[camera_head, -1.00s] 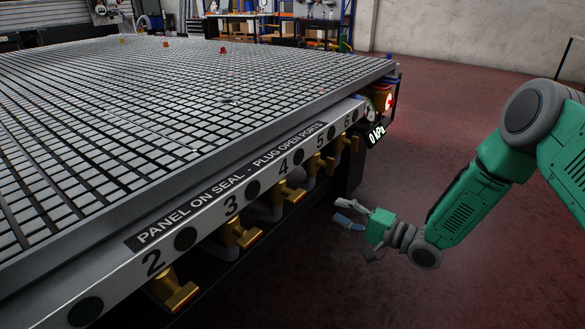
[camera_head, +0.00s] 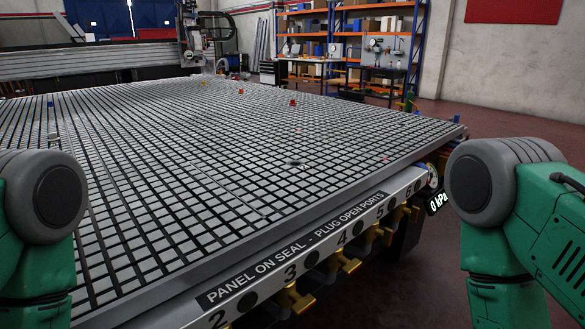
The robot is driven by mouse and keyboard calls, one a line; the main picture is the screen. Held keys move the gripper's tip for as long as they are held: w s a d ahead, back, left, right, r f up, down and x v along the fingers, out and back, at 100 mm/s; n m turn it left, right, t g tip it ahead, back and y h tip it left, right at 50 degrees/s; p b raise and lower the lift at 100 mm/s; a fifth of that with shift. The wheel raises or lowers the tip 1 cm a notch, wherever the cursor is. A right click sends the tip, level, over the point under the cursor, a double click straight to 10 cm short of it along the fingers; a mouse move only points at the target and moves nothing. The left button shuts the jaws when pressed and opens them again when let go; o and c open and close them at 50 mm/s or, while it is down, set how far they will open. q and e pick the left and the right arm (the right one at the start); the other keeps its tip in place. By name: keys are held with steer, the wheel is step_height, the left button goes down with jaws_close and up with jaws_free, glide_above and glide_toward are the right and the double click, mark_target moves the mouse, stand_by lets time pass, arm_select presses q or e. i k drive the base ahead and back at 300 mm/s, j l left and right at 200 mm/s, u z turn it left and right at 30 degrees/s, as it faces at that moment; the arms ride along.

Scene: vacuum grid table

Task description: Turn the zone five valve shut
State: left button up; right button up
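The zone five valve (camera_head: 381,234) is a small brass valve under the front rail of the grid table, below the number 5 (camera_head: 380,211). It is small here, and I cannot tell its handle angle clearly. The brass zone four valve (camera_head: 347,263) is nearer on the left, and the zone six valve (camera_head: 409,210) is farther on the right. My left and right arms show at the picture's sides, but both grippers are out of view.
The grid table (camera_head: 150,297) fills the middle, with a few small red and yellow pieces on top. Shelves (camera_head: 350,20) stand at the back. Red floor is open beyond the table's right end.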

mark_target(386, 236)
steer(key=i+l, duration=0.1)
steer(key=l, duration=0.4)
steer(key=i+l, duration=0.1)
steer(key=l, duration=0.4)
steer(key=i+l+u, duration=0.1)
steer(key=l, duration=0.4)
